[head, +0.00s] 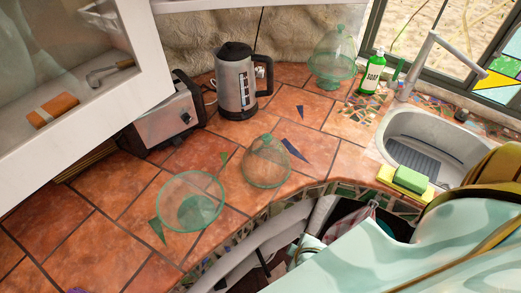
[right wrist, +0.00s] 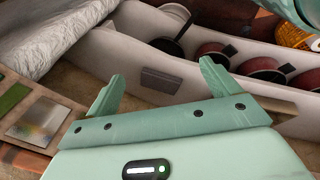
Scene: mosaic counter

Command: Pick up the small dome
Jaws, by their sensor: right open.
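The small dome (head: 267,163) is clear green glass with a knob on top. It stands on the terracotta counter (head: 95,190) near the front edge in the head view. A round green glass dish (head: 190,202) is beside it on the left, with a small gap. My right gripper (right wrist: 160,85) is open and empty in the right wrist view, its two fingers spread. It faces a drawer or shelf area, and the dome is not in that view. My right arm fills the lower right of the head view. My left gripper is out of view.
A larger domed glass stand (head: 335,62), a steel kettle (head: 237,85) and a toaster (head: 165,118) stand behind. A soap bottle (head: 372,74), sink (head: 430,140) and sponges (head: 408,180) are at right.

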